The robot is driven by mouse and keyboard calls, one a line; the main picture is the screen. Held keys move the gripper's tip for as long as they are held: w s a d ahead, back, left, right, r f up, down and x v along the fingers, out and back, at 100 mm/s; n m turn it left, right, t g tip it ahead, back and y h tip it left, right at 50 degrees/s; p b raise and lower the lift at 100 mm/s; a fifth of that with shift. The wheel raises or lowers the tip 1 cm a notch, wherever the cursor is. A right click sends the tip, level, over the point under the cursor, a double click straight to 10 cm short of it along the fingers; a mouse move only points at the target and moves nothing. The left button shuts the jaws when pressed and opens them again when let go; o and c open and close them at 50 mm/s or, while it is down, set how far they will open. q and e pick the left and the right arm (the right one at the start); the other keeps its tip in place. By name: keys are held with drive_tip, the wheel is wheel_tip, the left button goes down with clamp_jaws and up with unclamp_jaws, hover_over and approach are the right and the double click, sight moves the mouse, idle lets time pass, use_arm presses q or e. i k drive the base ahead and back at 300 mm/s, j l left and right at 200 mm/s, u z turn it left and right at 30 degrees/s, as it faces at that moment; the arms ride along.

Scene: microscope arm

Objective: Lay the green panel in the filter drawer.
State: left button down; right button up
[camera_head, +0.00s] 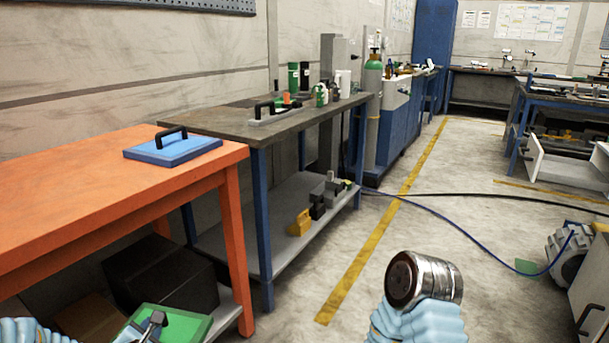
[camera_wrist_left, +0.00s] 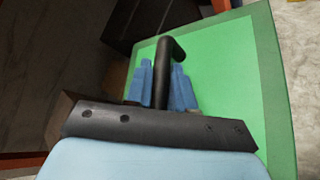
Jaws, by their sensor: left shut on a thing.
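I cannot pick out the filter drawer for sure. My right gripper is not in view; only a light blue arm part with a metal end shows low in the middle.
A blue panel (camera_head: 172,149) with a black handle lies on the orange table (camera_head: 60,190). The dark bench (camera_head: 215,122) behind holds bottles and another handled piece. Dark boxes (camera_head: 165,275) sit under the orange table. The floor to the right is mostly clear, crossed by a cable (camera_head: 440,218).

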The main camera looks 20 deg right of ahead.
sight(565, 173)
drive_tip(key=i+l+z, duration=0.65)
drive_tip(key=i+z, duration=0.55)
drive_tip(key=i, duration=0.15)
drive_tip(key=i+z, duration=0.4)
drive_tip(key=i, duration=0.1)
